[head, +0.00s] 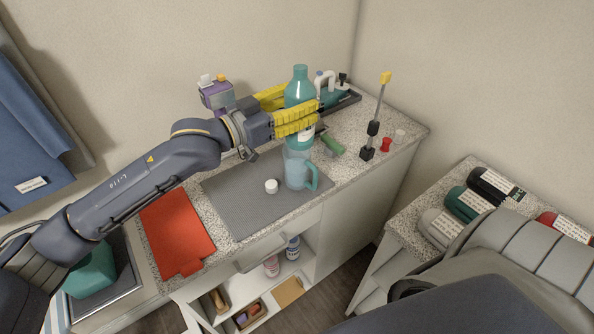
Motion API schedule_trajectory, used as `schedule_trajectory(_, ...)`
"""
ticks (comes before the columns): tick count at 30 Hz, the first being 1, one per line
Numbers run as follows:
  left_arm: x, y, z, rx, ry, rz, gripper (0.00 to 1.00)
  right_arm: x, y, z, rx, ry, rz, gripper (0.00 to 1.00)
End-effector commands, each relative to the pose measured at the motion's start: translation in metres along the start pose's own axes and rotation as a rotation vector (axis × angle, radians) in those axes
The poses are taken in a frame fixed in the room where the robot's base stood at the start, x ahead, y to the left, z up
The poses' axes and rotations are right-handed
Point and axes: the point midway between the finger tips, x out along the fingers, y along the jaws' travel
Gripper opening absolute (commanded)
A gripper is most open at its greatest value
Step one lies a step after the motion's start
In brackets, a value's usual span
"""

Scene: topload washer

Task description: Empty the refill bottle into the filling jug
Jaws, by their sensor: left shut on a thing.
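The refill bottle (299,88) is teal with a narrow neck and stands close to upright, its lower part partly hidden by the yellow fingers. My left gripper (302,104) reaches in from the left and is shut on the bottle around its body. The filling jug (298,170) is a clear bluish jug with a teal handle, standing on the grey mat just below and in front of the bottle in the picture. I cannot tell whether the bottle rests on the counter or is lifted. My right gripper is not in view.
A white cap (271,186) lies on the grey mat (235,200) left of the jug. A green brush-like item (332,145) and a black stand with a yellow top (376,115) are to the right. The mat's front is clear.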

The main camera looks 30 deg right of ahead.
Motion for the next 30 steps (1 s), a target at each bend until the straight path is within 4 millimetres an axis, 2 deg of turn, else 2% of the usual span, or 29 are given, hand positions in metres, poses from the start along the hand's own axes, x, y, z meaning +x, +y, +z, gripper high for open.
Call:
schedule_trajectory(17,0.000,0.000,-0.003,-0.002,0.000,0.000,0.10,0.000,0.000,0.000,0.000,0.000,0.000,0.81)
schedule_trajectory(30,0.000,0.000,-0.035,-0.002,0.001,0.001,0.10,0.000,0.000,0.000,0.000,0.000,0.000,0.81)
